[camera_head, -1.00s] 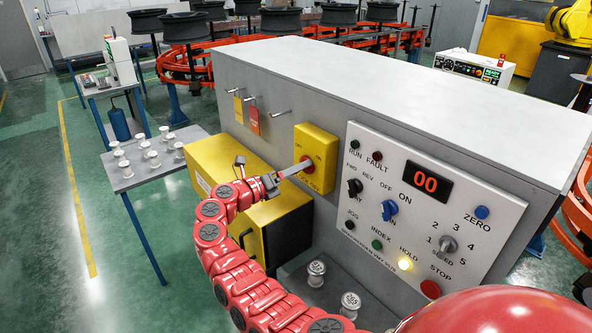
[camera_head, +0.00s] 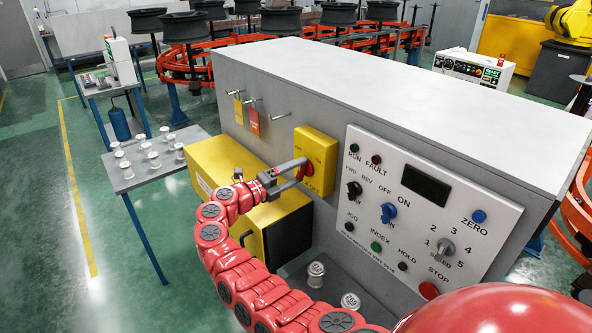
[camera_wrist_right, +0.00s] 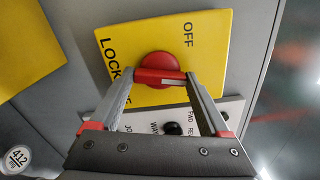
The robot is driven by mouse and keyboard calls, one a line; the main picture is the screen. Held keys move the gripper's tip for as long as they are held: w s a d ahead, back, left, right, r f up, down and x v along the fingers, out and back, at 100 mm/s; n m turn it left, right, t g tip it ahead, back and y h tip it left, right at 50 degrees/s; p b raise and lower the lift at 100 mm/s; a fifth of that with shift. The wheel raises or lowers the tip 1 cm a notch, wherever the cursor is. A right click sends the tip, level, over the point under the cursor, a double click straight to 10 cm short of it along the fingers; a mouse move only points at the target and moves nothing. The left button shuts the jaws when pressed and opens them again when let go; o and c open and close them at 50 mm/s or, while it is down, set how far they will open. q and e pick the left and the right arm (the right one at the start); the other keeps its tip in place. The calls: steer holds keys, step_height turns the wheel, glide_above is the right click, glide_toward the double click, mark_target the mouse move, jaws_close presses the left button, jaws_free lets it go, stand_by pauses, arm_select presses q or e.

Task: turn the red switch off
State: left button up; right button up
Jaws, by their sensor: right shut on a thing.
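The red switch (camera_head: 310,169) is a round knob with a bar handle on a yellow plate (camera_head: 322,147) marked OFF and LOCK, on the grey cabinet's front. In the right wrist view the red knob (camera_wrist_right: 158,61) sits between the two fingers, its bar with a white mark spanning from finger to finger. My right gripper (camera_head: 303,168) is shut on this bar; it also shows in the right wrist view (camera_wrist_right: 160,78). The white control panel's display (camera_head: 426,188) is dark. My left gripper is not in view.
The white panel (camera_head: 470,266) with knobs and buttons is right of the switch. Red and yellow tags (camera_head: 254,122) hang on hooks to its left. A yellow box (camera_head: 216,162) stands below left. Spools stand on a side table (camera_head: 128,184).

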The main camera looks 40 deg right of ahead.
steer(key=n+p, duration=0.3)
steer(key=n, duration=0.2)
steer(key=shift+r+n, duration=0.1)
steer(key=shift+n, duration=0.2)
steer(key=n+p, duration=0.3)
steer(key=n, duration=0.2)
steer(key=shift+n+p, duration=0.3)
steer(key=shift+n, duration=0.1)
steer(key=shift+f+n, duration=0.2)
steer(key=shift+n, duration=0.1)
steer(key=o, duration=1.2)
steer(key=shift+a, duration=0.1)
